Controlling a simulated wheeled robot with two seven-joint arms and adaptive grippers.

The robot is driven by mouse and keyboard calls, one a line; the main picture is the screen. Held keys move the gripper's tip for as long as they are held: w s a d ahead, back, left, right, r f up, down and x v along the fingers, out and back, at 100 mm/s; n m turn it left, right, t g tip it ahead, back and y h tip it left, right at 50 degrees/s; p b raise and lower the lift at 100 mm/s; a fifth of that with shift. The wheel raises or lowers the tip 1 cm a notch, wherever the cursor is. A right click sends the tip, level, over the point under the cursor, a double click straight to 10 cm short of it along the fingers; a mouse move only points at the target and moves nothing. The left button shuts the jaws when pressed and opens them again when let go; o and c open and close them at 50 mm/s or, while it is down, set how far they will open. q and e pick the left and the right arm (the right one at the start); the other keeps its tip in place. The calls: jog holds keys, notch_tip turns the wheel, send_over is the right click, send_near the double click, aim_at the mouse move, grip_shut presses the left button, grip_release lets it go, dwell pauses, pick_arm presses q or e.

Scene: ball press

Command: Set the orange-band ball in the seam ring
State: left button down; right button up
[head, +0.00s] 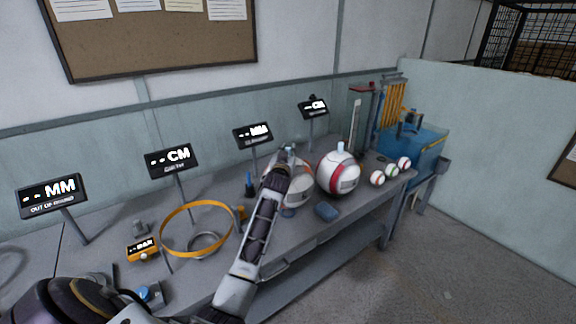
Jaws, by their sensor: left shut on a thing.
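The orange-band ball (299,194), white with a thin orange band, is on the right half of the bench, partly hidden behind my left arm. My left gripper (290,158) is at the top of this ball and shut on it; the fingertips and grip point are mostly hidden. I cannot tell whether the ball touches the bench. A grey ring (204,244) lies on the bench left of the arm, inside a larger upright orange hoop (163,240). I cannot tell which one is the seam ring. My right gripper is not in view.
A red-band ball (338,174) with a white peg stands close right of the held ball. Several small balls (377,178) sit farther right. Display signs (171,160) line the back; an orange gauge (143,249) is left of the hoop.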

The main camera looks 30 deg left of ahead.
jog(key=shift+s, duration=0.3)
pick_arm(q)
jog(key=shift+f, duration=0.2)
notch_tip(320, 180, down, 4)
jog(key=shift+r, duration=0.15)
jog(key=shift+f+b, duration=0.3)
jog(key=shift+f, duration=0.3)
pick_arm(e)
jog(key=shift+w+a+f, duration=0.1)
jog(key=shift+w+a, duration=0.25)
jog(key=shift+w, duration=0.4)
pick_arm(q)
jog(key=c, duration=1.4)
grip_release()
jog(key=shift+o, duration=0.6)
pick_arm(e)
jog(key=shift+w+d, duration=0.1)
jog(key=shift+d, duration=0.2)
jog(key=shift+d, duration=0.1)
